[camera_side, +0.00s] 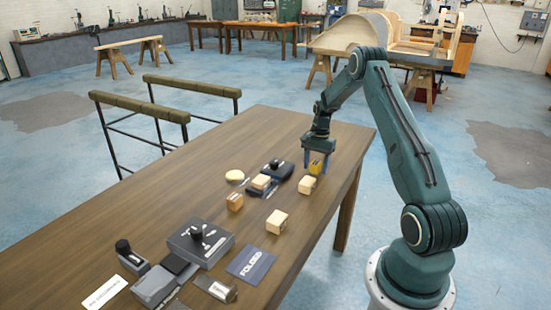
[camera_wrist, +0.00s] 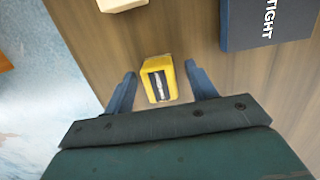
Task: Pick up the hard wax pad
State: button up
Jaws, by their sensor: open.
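A small yellow block (camera_wrist: 154,66) with a dark top and a pale mark on it stands on the wooden table between my fingers in the wrist view. It also shows in the side view (camera_side: 316,167). I cannot read its mark, so I cannot tell for sure that it is the hard wax pad. My gripper (camera_wrist: 160,70) is open, with one blue finger on each side of the block and gaps between. In the side view my gripper (camera_side: 316,163) points down over the block near the table's right edge.
A pale wooden block (camera_side: 307,185) lies close by. A dark blue pad (camera_wrist: 236,42) with white lettering is at the upper right in the wrist view. Farther along are more blocks (camera_side: 277,221), a cream disc (camera_side: 235,176), a grey box (camera_side: 216,250) and a "FOLDED" card (camera_side: 251,264).

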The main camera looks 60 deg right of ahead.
aim_at(316, 162)
jog(key=c, duration=1.1)
jog(key=shift+o, duration=0.2)
jog(key=shift+r, duration=0.15)
notch_tip(316, 162, up, 20)
dwell(0.4)
